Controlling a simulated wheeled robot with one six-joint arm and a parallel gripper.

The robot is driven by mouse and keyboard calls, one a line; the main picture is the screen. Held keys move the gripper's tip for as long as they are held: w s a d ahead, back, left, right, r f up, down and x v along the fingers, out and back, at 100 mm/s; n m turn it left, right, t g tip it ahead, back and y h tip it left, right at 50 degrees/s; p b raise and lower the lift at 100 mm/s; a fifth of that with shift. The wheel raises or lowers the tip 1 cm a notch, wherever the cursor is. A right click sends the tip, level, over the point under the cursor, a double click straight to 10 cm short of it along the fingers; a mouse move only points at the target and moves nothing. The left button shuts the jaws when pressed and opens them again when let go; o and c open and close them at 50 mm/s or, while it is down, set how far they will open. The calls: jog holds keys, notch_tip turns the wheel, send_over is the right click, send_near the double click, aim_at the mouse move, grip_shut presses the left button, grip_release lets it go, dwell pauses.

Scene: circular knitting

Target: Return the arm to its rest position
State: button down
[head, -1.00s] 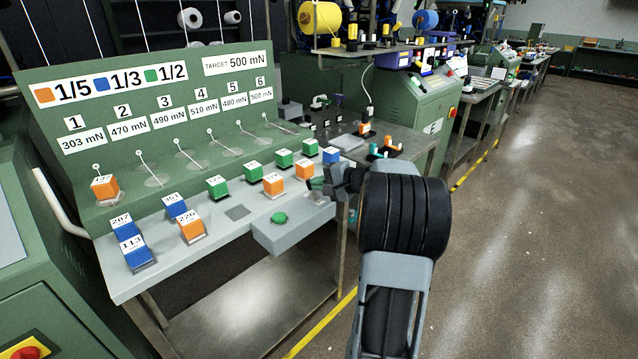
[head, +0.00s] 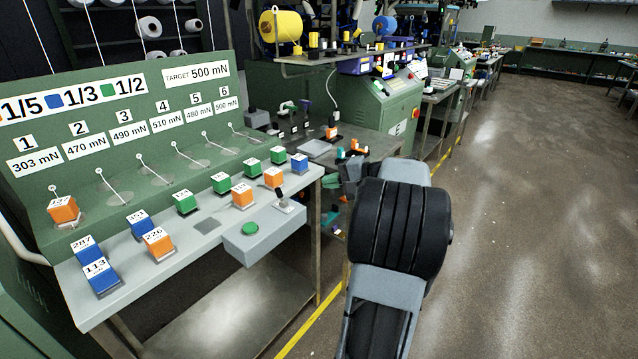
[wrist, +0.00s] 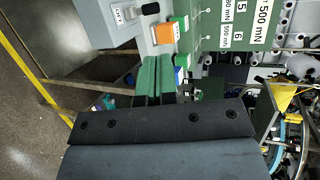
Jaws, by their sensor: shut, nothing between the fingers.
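My arm rises from the bottom of the head view, with its thick black ribbed link in front. My gripper (head: 350,172) is at its far end, partly hidden by the arm. It hangs just beyond the right edge of the grey workbench (head: 205,262), apart from the blocks. In the wrist view its two green fingers (wrist: 157,60) lie side by side, shut, with nothing between them.
Several numbered orange, blue and green blocks, such as an orange one (head: 242,195), stand on the workbench. A small black lever (head: 280,195) and a green button (head: 250,229) are at its front. Machines line the back. The floor (head: 520,230) to the right is open.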

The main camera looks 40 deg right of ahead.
jog(key=shift+s+d+r, duration=0.1)
jog(key=shift+s, duration=0.1)
dwell(0.6)
jog(key=s+a+f+g+h+p, duration=0.3)
jog(key=s+a+f+g, duration=0.2)
jog(key=a+f+g, duration=0.15)
jog(key=s+a+r+n+h+p, duration=0.1)
jog(key=s+a+r+n+p, duration=0.1)
jog(key=a, duration=0.5)
jog(key=s+a+r+n+g+h+p, duration=0.1)
jog(key=s+a+r+n+h+p, duration=0.1)
jog(key=a+r+n+p, duration=0.3)
jog(key=s+a+r+n+g+h+p, duration=0.1)
jog(key=a+r+n+p, duration=0.3)
jog(key=a, duration=0.6)
jog(key=shift+s+a+r+n+p, duration=0.2)
jog(key=shift+s+n+p, duration=0.25)
jog(key=shift+s+n, duration=0.55)
jog(key=shift+w, duration=0.2)
